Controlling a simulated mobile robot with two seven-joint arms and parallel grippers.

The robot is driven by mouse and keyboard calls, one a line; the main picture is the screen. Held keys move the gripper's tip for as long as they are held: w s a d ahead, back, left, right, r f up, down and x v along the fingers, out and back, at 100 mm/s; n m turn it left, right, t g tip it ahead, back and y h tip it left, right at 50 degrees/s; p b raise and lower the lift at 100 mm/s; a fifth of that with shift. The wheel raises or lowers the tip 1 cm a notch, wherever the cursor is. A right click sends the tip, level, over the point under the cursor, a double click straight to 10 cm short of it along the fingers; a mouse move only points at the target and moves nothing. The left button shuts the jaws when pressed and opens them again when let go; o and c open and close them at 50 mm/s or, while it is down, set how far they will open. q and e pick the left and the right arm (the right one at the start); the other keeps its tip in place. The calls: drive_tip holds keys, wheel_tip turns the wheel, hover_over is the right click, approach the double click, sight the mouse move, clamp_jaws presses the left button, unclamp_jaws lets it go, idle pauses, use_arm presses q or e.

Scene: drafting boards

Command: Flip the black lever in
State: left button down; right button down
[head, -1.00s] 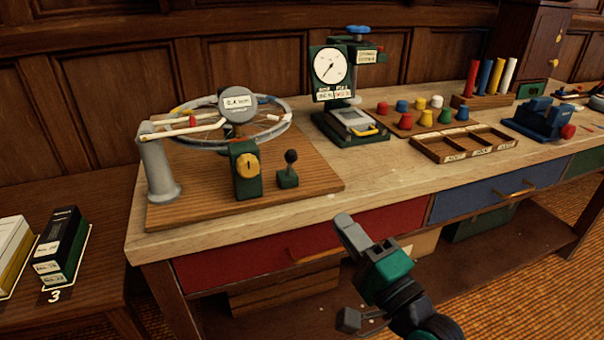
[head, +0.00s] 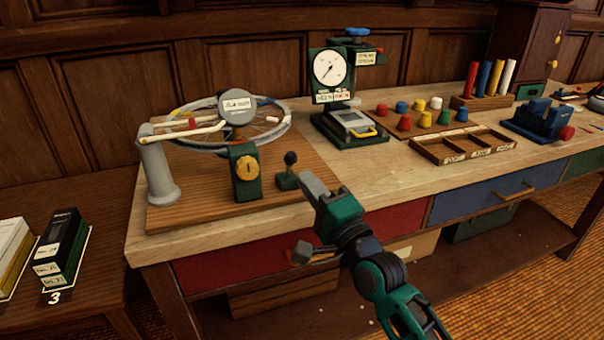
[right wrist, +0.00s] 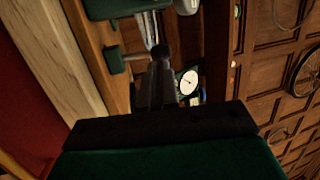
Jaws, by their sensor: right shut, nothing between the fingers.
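The black lever (head: 290,158) has a round black knob on a short stem. It rises upright from a small green base (head: 288,181) on the wooden board of the wheel stand. My right gripper (head: 306,180) is shut and empty, its tips just right of and in front of the lever in the head view. In the right wrist view the shut fingers (right wrist: 157,85) point toward the knob (right wrist: 160,51), overlapping it closely; I cannot tell whether they touch. My left gripper is not in view.
Left of the lever stand a green block with a yellow knob (head: 246,168), a spoked wheel (head: 265,133) with a round gauge (head: 237,108), and a grey post (head: 160,172). A dial press (head: 328,68) stands behind. The bench front edge lies below my right gripper.

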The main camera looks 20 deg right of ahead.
sight(294, 163)
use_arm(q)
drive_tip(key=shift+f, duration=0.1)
use_arm(e)
drive_tip(key=shift+x, duration=1.55)
